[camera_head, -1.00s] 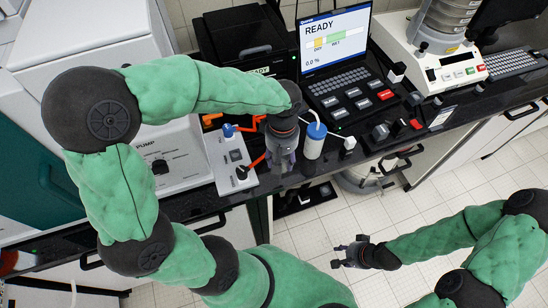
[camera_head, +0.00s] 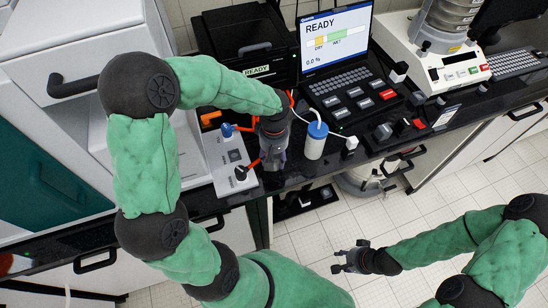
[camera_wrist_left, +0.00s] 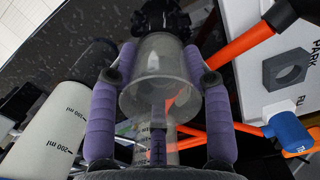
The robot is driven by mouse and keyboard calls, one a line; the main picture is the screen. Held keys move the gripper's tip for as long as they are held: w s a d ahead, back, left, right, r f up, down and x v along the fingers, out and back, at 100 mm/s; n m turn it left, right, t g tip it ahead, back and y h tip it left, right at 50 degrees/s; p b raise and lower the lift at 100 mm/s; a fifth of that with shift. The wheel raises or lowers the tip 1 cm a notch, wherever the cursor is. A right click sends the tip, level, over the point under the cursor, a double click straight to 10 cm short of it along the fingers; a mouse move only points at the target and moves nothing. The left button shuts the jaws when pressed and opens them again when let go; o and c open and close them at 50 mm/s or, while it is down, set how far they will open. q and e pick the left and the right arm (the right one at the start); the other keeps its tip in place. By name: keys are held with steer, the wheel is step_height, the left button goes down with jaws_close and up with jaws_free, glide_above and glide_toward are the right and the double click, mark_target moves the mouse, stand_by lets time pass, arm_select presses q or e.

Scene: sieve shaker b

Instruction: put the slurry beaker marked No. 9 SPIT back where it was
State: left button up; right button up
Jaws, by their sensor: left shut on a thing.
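A translucent grey beaker (camera_wrist_left: 160,62) sits between the purple fingers of my left gripper in the left wrist view. The left gripper (camera_head: 272,163) is shut on it above the dark bench edge, beside the white switch plate. No No. 9 SPIT marking is readable on the beaker. A clear graduated part (camera_wrist_left: 157,148) shows below it, and I cannot tell whether it belongs to the beaker. In the head view the arm and gripper hide most of the beaker. My right gripper (camera_head: 339,263) is empty over the tiled floor, its fingers apart.
A white bottle with a blue cap (camera_head: 316,143) stands close right of the left gripper; its ml marks show in the left wrist view (camera_wrist_left: 52,135). The white plate (camera_head: 226,158) carries a blue knob and orange rods close left. A laptop (camera_head: 335,45) reading READY stands behind.

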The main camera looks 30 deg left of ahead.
arm_select(q)
steer(key=shift+f, duration=0.15)
steer(key=o, duration=1.1)
steer(key=shift+o, duration=0.2)
steer(key=shift+r, duration=0.35)
step_height(320, 180, up, 12)
steer(key=p, duration=0.3)
steer(key=shift+w+a+f, duration=0.15)
steer(key=shift+w, duration=0.1)
